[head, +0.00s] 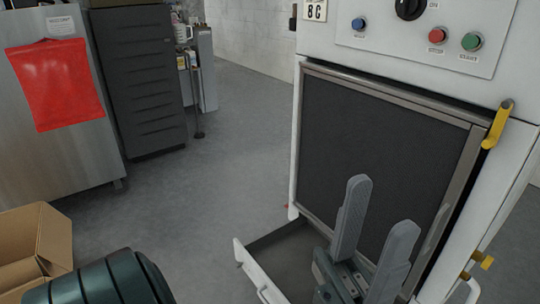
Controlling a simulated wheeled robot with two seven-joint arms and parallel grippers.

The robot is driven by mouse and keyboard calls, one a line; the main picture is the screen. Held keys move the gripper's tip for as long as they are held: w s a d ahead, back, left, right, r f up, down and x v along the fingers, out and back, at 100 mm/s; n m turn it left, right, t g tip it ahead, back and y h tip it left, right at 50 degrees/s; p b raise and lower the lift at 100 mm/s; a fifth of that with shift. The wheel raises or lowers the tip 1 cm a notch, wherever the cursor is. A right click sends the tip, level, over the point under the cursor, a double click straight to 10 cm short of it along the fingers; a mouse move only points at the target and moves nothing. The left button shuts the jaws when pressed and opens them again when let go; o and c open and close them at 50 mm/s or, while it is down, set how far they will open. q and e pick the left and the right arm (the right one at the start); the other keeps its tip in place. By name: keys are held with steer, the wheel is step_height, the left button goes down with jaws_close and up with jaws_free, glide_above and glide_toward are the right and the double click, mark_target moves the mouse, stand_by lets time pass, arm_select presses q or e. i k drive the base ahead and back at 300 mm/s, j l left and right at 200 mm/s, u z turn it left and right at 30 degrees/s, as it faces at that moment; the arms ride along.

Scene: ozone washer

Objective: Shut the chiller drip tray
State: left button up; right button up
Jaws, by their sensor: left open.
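The chiller is the white machine (309,150) on the right, with a dark front panel (380,150). Its drip tray (250,268) sticks out at the bottom, pulled open to the left. The tray has a white front wall with a small handle near the lower picture edge. My left gripper (378,208) is open and empty, its two grey fingers pointing up in front of the dark panel. It is over the right part of the tray and hides some of it. I cannot tell whether it touches the tray. My right gripper is out of view.
Buttons and a dark knob (409,8) sit on top of the machine. A yellow handle (497,124) is at its right edge. Grey floor between is clear.

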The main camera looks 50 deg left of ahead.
mark_target(279, 262)
steer(key=u, duration=1.55)
